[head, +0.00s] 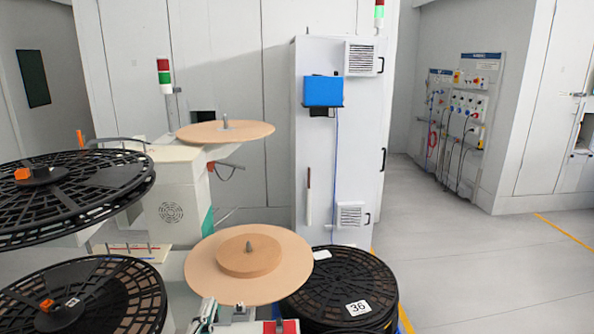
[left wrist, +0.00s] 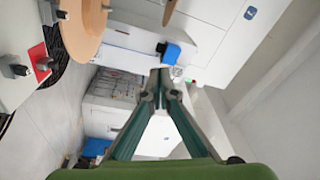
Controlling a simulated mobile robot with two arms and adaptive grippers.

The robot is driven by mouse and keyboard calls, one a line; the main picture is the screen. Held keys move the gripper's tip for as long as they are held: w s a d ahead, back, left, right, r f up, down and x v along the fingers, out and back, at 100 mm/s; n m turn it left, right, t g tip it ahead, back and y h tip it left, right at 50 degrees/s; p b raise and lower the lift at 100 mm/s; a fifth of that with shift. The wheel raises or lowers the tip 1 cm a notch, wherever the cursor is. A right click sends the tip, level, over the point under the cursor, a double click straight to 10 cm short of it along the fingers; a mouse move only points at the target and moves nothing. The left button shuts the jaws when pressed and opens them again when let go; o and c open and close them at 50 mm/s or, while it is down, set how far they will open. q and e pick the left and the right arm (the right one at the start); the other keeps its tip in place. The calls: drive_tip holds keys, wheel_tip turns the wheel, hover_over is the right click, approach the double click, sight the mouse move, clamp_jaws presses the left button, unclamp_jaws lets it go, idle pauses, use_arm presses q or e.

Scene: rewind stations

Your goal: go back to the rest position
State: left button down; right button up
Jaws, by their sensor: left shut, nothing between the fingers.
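My left gripper (left wrist: 160,78) shows in the left wrist view. Its two green-grey fingers converge and meet at the tips, with nothing between them. Beyond the fingertips are white cabinet surfaces and a small blue box (left wrist: 172,53). A tan disc (left wrist: 85,28) and a red block (left wrist: 38,56) with grey fittings lie to the left of the fingers, apart from them. In the head view I cannot clearly make out the left gripper among the metal parts at the bottom edge. My right gripper is not in view.
Black reels (head: 75,190) stand at the left of the head view. A tan disc (head: 208,270) with a smaller roll (head: 249,256) and stacked black reels (head: 340,285) are at front centre. A white cabinet (head: 345,130) stands behind. Open floor (head: 480,260) lies right.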

use_arm(q)
drive_tip(key=s+a+f+n+g+y, duration=0.2)
drive_tip(key=s+a+f+n+g, duration=0.15)
drive_tip(key=s+f, duration=0.3)
drive_tip(key=s+a+f+n+g+y, duration=0.1)
drive_tip(key=s+a+f+n+g, duration=0.2)
drive_tip(key=s+f+n+g, duration=0.35)
drive_tip(key=s+d+f+n+g+h, duration=0.1)
drive_tip(key=s+d+f+g, duration=0.15)
drive_tip(key=s+f, duration=0.4)
drive_tip(key=s+d+f+n+g+h, duration=0.1)
drive_tip(key=s+d+f+g+h, duration=0.15)
drive_tip(key=s, duration=0.75)
wheel_tip(320, 180, down, 27)
drive_tip(key=s+g, duration=0.2)
drive_tip(key=s, duration=0.1)
drive_tip(key=s+a+f, duration=0.1)
drive_tip(key=s+f, duration=0.7)
drive_tip(key=s+a+f+g, duration=0.1)
drive_tip(key=s+a+f, duration=0.1)
drive_tip(key=s+f, duration=0.6)
drive_tip(key=shift+s+a+m+y, duration=0.3)
drive_tip(key=shift+m+y, duration=0.1)
drive_tip(key=shift+y, duration=0.05)
